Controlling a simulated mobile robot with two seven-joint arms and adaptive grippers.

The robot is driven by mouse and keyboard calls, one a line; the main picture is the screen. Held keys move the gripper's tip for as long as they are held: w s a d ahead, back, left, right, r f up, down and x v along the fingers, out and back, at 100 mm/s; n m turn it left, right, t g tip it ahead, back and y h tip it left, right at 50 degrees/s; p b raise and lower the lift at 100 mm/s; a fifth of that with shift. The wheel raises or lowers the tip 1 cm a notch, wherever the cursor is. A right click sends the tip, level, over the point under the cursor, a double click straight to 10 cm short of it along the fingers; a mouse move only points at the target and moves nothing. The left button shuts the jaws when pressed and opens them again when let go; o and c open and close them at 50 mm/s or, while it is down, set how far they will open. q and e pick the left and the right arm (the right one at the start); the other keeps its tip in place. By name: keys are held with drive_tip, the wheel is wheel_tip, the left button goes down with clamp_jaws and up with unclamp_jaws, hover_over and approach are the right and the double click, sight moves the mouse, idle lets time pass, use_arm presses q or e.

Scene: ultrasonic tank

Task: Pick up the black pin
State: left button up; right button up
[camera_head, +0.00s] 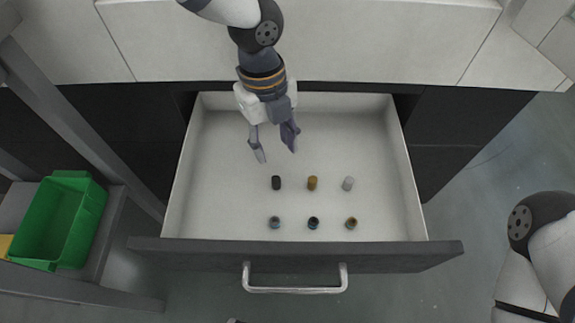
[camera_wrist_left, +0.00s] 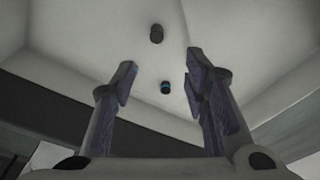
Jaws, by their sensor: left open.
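The black pin (camera_head: 276,183) is a short dark cylinder standing upright at the left of the back row in the open drawer. A dark pin (camera_wrist_left: 156,33), which appears to be it, shows at the top of the left wrist view. My left gripper (camera_head: 277,153) points down into the drawer, open and empty, with its fingertips apart on the rear side of the black pin and not touching it. In the left wrist view, its two fingers (camera_wrist_left: 160,62) are spread with nothing between them. My right gripper is out of view; only part of my right arm shows.
Other pins stand in the drawer (camera_head: 225,215): a brown one (camera_head: 312,183), a grey one (camera_head: 348,184), and a front row with a blue-topped one (camera_head: 275,222), a dark one (camera_head: 313,223) and a brown-topped one (camera_head: 351,223). A green bin (camera_head: 97,205) sits at left.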

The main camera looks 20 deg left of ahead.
use_arm(q)
drive_tip(key=b, duration=0.1)
hover_over(276, 179)
wheel_tip(276, 179, down, 6)
drive_tip(key=shift+d+f, duration=0.15)
drive_tip(key=shift+f, duration=0.05)
wheel_tip(276, 179, down, 6)
drive_tip(key=shift+b, duration=0.8)
drive_tip(key=shift+r, duration=0.1)
clamp_jaws()
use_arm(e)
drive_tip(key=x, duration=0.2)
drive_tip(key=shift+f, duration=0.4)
